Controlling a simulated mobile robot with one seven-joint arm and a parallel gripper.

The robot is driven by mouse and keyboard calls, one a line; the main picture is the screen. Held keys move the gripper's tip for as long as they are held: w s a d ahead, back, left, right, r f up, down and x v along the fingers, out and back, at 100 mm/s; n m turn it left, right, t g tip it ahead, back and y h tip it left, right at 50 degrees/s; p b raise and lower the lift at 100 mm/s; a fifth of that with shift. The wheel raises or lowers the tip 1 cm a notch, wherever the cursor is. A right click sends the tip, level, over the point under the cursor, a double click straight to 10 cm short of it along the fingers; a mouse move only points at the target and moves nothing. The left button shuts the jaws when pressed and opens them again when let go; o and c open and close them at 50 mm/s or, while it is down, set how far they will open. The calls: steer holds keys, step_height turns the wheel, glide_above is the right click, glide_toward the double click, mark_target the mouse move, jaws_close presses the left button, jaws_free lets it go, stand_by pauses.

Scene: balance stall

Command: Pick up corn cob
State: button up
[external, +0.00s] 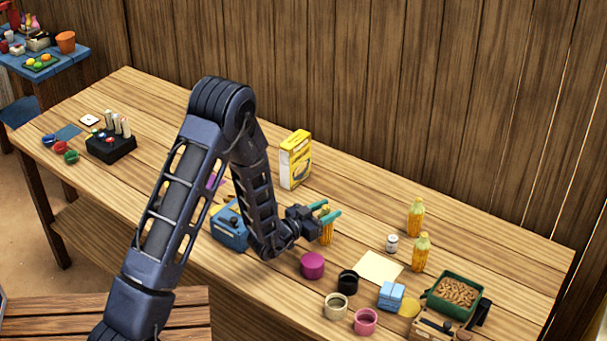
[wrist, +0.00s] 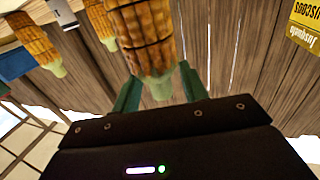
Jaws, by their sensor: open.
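A yellow corn cob (external: 326,235) stands upright on the wooden table, partly covered by my gripper (external: 327,213) in the external view. My gripper has teal fingers and is open, with one finger on each side of this cob. In the wrist view, which looks upside down, the cob (wrist: 148,38) fills the space in front of and between the fingers (wrist: 160,88). I cannot tell whether the fingers touch it. Two other corn cobs, one farther back (external: 415,218) and one nearer (external: 421,254), stand to the right. They also show at the left of the wrist view (wrist: 36,42).
A yellow box (external: 295,160) stands behind my gripper. A small white jar (external: 392,243) is near the other cobs. A magenta pot (external: 312,265), a black pot (external: 348,281) and a green crate (external: 436,300) sit in front and right. A blue box (external: 229,232) is left.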

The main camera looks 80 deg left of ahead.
jaws_close()
stand_by(0.3)
